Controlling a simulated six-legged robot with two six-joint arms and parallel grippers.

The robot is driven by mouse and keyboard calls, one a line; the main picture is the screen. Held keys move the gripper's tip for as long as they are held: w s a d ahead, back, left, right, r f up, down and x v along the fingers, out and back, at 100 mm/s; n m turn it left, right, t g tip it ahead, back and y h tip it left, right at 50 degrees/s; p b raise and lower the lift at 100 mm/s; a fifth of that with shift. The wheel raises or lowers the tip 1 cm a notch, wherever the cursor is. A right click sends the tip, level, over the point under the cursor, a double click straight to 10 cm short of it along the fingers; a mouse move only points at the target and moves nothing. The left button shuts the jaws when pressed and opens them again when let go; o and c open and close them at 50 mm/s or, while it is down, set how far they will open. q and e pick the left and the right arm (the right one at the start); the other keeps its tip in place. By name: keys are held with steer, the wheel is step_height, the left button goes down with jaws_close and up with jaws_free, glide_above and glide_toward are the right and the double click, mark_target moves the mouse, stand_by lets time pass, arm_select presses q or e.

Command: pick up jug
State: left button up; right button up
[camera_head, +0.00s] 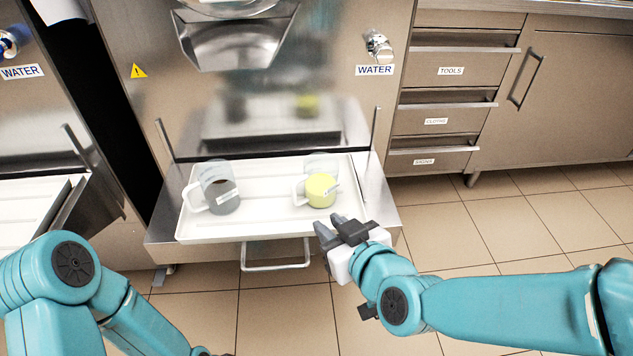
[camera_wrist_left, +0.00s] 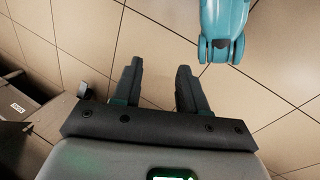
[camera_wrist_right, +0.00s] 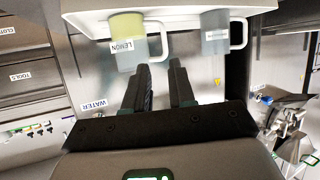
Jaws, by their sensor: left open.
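Two clear jugs with white handles stand upright on a white tray (camera_head: 265,218). The jug with yellow contents (camera_head: 321,190) is at the tray's right; its label reads LEMON in the right wrist view (camera_wrist_right: 127,42). The jug with dark grey contents (camera_head: 222,197) is at the left and also shows in the right wrist view (camera_wrist_right: 214,45). My right gripper (camera_head: 331,224) is just in front of the tray's front right edge, near the yellow jug, with its fingers apart and empty (camera_wrist_right: 163,68). My left gripper (camera_wrist_left: 158,70) is open and empty over the floor.
The tray lies on a steel shelf below the freezer's steel spout (camera_head: 240,42). A bar handle (camera_head: 275,267) projects under the shelf front. Labelled drawers (camera_head: 450,70) stand to the right. A second machine stands at the left. The tiled floor (camera_head: 500,235) at right is clear.

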steer(key=w+p, duration=0.1)
steer(key=p, duration=0.5)
steer(key=b, duration=0.2)
glide_toward(296, 198)
steer(key=x, duration=0.4)
steer(key=shift+w+f, duration=0.2)
steer(key=shift+f, duration=0.1)
steer(key=p+x, duration=0.1)
steer(key=x, duration=0.5)
steer(key=shift+w+a+r, duration=0.1)
steer(key=shift+a, duration=0.05)
arm_select(q)
step_height(296, 198, up, 6)
steer(key=s+d, duration=0.1)
steer(key=shift+s+d+g, duration=0.15)
steer(key=shift+d+g, duration=0.05)
steer(key=shift+g, duration=0.1)
arm_select(e)
jaws_close()
